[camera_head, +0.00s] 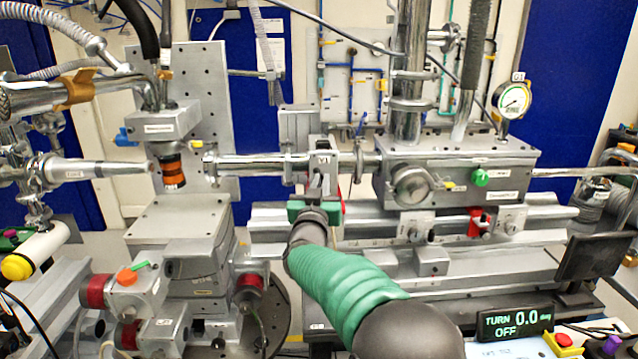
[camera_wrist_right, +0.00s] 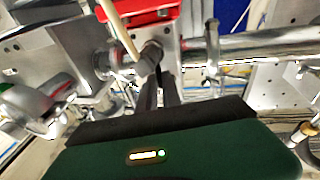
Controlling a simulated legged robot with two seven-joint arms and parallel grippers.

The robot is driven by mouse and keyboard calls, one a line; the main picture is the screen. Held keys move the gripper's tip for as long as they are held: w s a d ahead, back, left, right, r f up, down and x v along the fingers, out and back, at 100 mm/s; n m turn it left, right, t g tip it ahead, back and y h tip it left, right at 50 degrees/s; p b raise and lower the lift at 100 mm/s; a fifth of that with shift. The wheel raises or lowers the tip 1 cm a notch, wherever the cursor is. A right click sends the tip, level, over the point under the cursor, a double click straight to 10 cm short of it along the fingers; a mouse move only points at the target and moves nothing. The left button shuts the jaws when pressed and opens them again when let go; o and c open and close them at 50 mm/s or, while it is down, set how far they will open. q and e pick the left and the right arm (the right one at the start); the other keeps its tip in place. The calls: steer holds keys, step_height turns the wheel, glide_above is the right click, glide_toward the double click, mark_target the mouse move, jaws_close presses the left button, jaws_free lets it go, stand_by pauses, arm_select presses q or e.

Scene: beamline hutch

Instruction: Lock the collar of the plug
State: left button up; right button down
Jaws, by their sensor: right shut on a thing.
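My right arm with its green sleeve reaches to the block marked V1 (camera_head: 322,160) on the beam pipe. My right gripper (camera_head: 320,192) is there, its fingers shut on a small grey metal part of this block. In the right wrist view the dark fingers (camera_wrist_right: 160,78) close near a grey metal end (camera_wrist_right: 149,58), with a pale rod above it; the exact grip is hard to make out. I cannot tell with certainty which part is the plug or its collar. An orange and black cylinder (camera_head: 172,170) hangs below a grey box at left. My left gripper is not in view.
A display (camera_head: 515,322) reads TURN 0.0 deg, OFF. A red block (camera_wrist_right: 138,12) sits close to the fingers in the wrist view. The horizontal pipe (camera_head: 255,166) and a grey chamber (camera_head: 460,170) with a gauge (camera_head: 513,99) flank the right gripper.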

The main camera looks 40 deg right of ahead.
steer(key=shift+f, duration=0.3)
steer(key=c, duration=1.5)
jaws_free()
steer(key=shift+r, duration=0.2)
steer(key=shift+s, duration=0.1)
steer(key=v, duration=1.6)
steer(key=shift+s+a, duration=0.25)
steer(key=shift+a, duration=0.05)
steer(key=shift+w, duration=0.1)
